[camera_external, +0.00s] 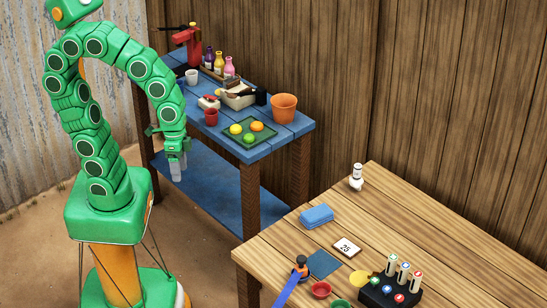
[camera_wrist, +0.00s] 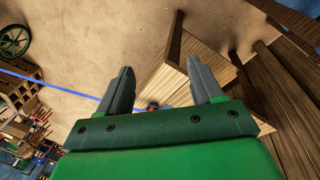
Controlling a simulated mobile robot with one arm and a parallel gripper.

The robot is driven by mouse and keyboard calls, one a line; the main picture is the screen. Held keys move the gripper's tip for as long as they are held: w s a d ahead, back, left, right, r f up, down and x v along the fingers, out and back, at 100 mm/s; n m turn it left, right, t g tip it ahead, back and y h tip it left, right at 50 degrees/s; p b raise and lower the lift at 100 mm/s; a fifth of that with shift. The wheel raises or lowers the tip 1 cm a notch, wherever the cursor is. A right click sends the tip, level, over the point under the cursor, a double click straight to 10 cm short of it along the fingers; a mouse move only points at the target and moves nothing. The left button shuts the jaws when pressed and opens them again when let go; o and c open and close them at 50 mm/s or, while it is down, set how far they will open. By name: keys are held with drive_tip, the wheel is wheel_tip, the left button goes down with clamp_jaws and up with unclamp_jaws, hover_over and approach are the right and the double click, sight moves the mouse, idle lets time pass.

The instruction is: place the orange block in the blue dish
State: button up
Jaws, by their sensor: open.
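I cannot clearly make out a separate orange block in either view. A small orange and dark item (camera_external: 301,264) is at the near-left edge of the wooden table (camera_external: 430,215), at the end of a blue strip. A small orange and blue spot (camera_wrist: 152,105) shows between the fingers in the wrist view. I cannot pick out a blue dish for certain. My gripper (camera_external: 176,172) hangs in front of the blue bench, well left of the wooden table. In the wrist view my gripper (camera_wrist: 165,82) has its fingers apart, with nothing between them.
A blue box-like thing (camera_external: 316,215), a card marked 25 (camera_external: 346,247), a red bowl (camera_external: 320,289) and a black rack (camera_external: 385,291) are on the wooden table. The blue bench (camera_external: 290,127) holds bottles and an orange pot (camera_external: 284,107). The wooden table's right side is bare.

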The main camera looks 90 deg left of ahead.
drive_tip(key=s+a+r+g+y, duration=0.1)
drive_tip(key=s+a+g+y, duration=0.1)
drive_tip(key=s+a, duration=0.6)
drive_tip(key=s, duration=0.3)
drive_tip(key=shift+s+a+r+n, duration=0.2)
drive_tip(key=shift+a+n, duration=0.1)
drive_tip(key=shift+n, duration=0.1)
drive_tip(key=shift+f, duration=0.1)
